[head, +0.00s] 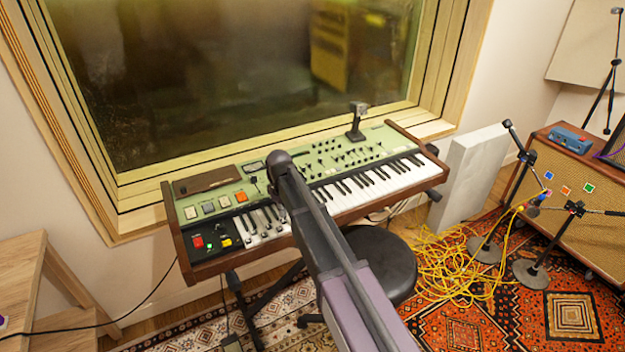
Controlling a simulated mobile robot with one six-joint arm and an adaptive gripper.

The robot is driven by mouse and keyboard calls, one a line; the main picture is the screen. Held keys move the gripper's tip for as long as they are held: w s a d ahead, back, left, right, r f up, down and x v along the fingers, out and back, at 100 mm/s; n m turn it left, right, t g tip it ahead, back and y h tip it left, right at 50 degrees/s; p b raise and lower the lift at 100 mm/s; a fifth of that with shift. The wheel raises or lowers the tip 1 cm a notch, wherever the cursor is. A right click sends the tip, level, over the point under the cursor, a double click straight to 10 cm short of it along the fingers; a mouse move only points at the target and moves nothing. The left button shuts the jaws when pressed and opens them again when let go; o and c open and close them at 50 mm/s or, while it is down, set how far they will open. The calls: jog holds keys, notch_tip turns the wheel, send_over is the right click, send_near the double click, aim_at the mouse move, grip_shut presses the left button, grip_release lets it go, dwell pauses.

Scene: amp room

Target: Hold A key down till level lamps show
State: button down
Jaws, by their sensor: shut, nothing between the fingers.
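The keyboard (385,182) is a green-panelled instrument with wooden ends and a row of white and black keys along its front, below the window. The A key cannot be picked out by any label at this size. My arm reaches up from the bottom and crosses in front of the keyboard, covering some of the left-middle keys and part of the panel. My gripper cannot be made out; the arm seems to hide it, so contact with a key cannot be told. A small dark meter window (253,166) sits on the panel; no lit level lamps can be made out.
Coloured buttons (198,242) and sliders fill the keyboard's left end. A small dark stand (356,122) is on its top. A black stool (385,262) is in front. Yellow cables (455,265), microphone stands (530,272) and an amplifier (565,190) crowd the right.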

jog(key=shift+r+p, duration=1.8)
jog(key=shift+r, duration=0.25)
jog(key=s+d+r+m+p, duration=0.3)
jog(key=s+d+m, duration=0.3)
jog(key=s+d, duration=0.4)
jog(key=s+d+r+m+p, duration=0.3)
jog(key=s+d, duration=0.7)
jog(key=d, duration=0.7)
jog(key=m, duration=0.2)
jog(key=shift+s+d+r+m, duration=0.25)
jog(key=shift+m, duration=0.15)
